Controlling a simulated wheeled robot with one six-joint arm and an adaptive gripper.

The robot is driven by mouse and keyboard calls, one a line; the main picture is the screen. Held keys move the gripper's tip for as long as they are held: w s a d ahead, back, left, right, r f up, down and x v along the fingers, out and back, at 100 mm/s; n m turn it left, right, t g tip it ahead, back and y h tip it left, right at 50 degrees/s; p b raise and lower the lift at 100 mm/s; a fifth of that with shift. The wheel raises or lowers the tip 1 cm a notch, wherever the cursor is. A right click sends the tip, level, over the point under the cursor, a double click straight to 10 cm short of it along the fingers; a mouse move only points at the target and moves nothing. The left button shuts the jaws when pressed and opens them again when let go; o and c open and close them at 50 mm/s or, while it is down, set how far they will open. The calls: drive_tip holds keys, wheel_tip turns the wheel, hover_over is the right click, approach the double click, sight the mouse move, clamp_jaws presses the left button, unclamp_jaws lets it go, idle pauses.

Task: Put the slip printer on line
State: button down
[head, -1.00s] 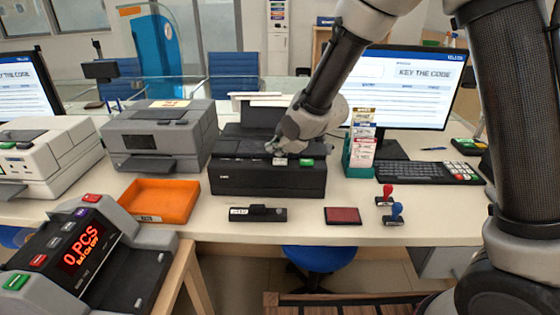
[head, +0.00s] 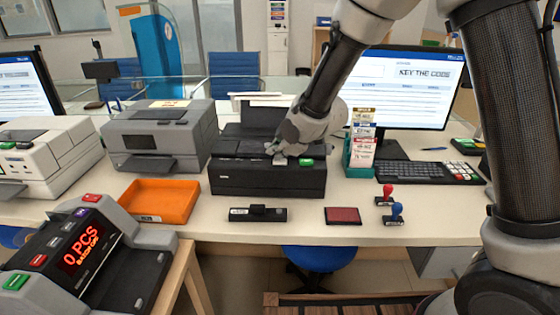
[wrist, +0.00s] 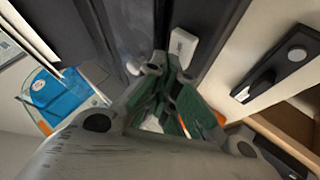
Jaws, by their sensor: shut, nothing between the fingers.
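The black printer (head: 268,182), which I take to be the slip printer, stands at the middle of the counter with white paper at its back. A green button (head: 306,162) and a pale button (head: 280,161) sit along its front top edge. My gripper (head: 272,149) is shut and empty, pointing down at the printer's top just behind the pale button. In the wrist view, the shut fingers (wrist: 158,72) are close to the dark printer top, and a pale button (wrist: 183,45) shows just beyond them. I cannot tell whether the tips touch the printer.
A grey printer (head: 155,139) and an orange tray (head: 158,201) are to the left. A teal slip rack (head: 358,163), a keyboard (head: 428,172) and a monitor (head: 415,88) reading "KEY THE CODE" are to the right. A red pad (head: 342,215) and stamps (head: 396,213) lie in front.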

sight(277, 161)
drive_tip(key=shift+f, duration=0.45)
idle(0.4)
idle(0.3)
drive_tip(key=shift+r, duration=0.9)
drive_tip(key=shift+r, duration=2.5)
